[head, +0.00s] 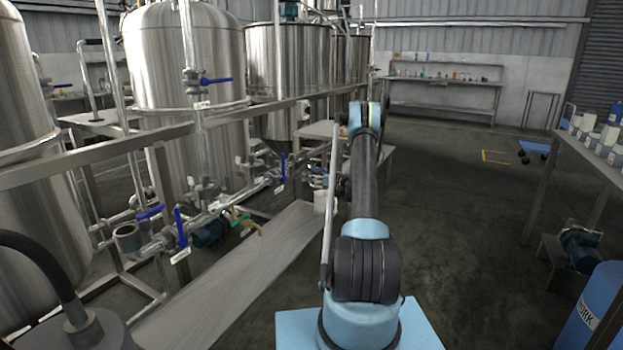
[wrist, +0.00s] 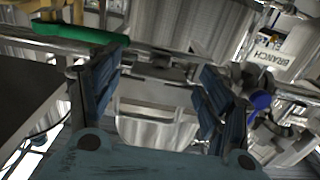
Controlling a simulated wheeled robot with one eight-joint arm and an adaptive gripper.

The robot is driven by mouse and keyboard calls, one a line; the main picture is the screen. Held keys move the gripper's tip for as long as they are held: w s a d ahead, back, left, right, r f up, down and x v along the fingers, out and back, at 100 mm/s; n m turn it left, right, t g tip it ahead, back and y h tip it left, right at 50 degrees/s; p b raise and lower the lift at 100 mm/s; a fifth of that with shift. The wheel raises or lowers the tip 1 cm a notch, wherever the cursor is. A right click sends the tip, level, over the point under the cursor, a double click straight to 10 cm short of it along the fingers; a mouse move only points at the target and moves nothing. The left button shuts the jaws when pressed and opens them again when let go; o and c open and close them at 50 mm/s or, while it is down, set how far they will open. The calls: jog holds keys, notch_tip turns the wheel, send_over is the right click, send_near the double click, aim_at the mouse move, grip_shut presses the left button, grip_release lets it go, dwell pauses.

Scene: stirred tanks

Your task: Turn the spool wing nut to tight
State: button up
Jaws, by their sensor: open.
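My gripper (wrist: 160,90) is open in the wrist view, with one dark blue finger at the left and one at the right. Nothing is held between the fingers. A metal pipe with fittings (wrist: 165,70) runs across behind the fingertips. I cannot clearly make out the spool wing nut; a small metal piece (wrist: 197,46) shows above the gap, but its shape is too blurred to name. In the head view my arm reaches forward to the pipework, and its end is largely hidden behind its own links.
A green handle (wrist: 80,33) lies left of the gripper, and a white BRANCH tag (wrist: 270,45) hangs at the right. In the head view, steel tanks (head: 185,60), a rail and pipes with blue valve handles (head: 180,226) stand at the left.

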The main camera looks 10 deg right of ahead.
jog(key=shift+c, duration=0.6)
jog(key=c, duration=1)
jog(key=shift+o, duration=0.4)
jog(key=shift+d, duration=0.1)
